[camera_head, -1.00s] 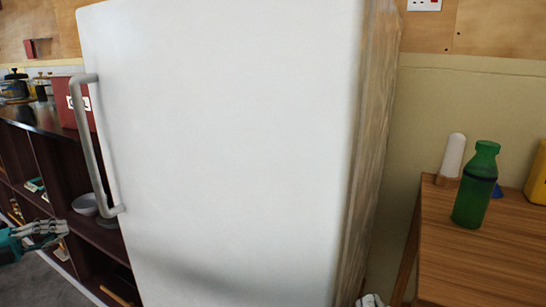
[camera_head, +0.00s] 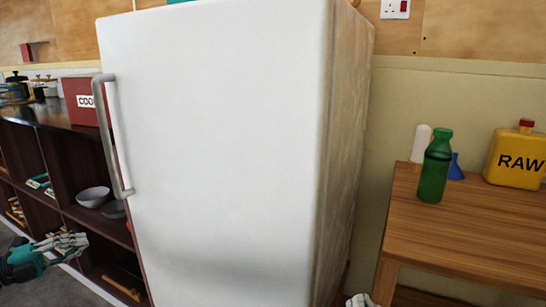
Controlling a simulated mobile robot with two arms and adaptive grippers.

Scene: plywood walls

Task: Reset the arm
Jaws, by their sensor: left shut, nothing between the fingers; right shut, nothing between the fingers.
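My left gripper (camera_head: 86,241) is at the lower left of the head view, shut and empty, in front of the dark shelf unit and left of the fridge. It is apart from the fridge handle (camera_head: 112,135).
The dark shelf unit (camera_head: 60,175) holds bowls (camera_head: 93,196), and a red box (camera_head: 80,100) stands on top. On the wooden table (camera_head: 470,225) at the right are a green bottle (camera_head: 434,170), a white cylinder (camera_head: 420,144), a blue funnel (camera_head: 456,168) and a yellow RAW can (camera_head: 515,160).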

